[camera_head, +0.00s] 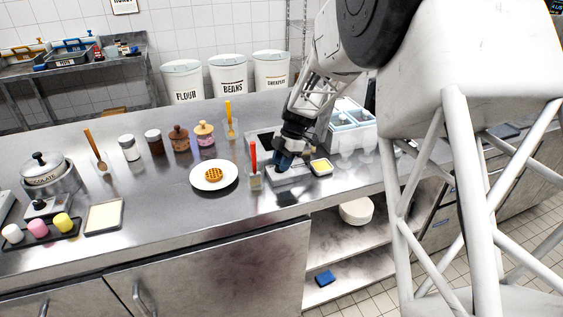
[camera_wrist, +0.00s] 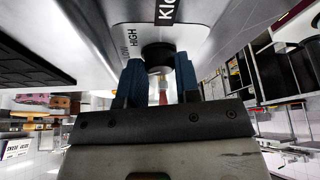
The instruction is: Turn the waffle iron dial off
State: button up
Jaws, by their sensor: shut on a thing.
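The waffle iron (camera_head: 296,177) is a low grey metal box on the steel counter, partly hidden by my gripper (camera_head: 282,162). In the wrist view its pale front panel (camera_wrist: 128,40) carries the printed words LOW and HIGH. The black round dial (camera_wrist: 158,56) stands out from this panel. My gripper (camera_wrist: 160,80) has its two blue fingers on either side of the dial and is shut on it. No pointer mark on the dial is visible, so I cannot tell its setting.
A plate with a waffle (camera_head: 214,176) and a glass with a red-handled utensil (camera_head: 254,178) stand left of the iron. A small yellow-filled container (camera_head: 321,166) is close on its right. A clear-lidded bin (camera_head: 350,128) stands behind. The counter's front edge is near.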

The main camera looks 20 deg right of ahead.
jog(key=o, duration=0.9)
jog(key=shift+r, duration=0.1)
jog(key=v, duration=0.7)
jog(key=shift+d+r, duration=0.2)
jog(key=shift+r, duration=0.05)
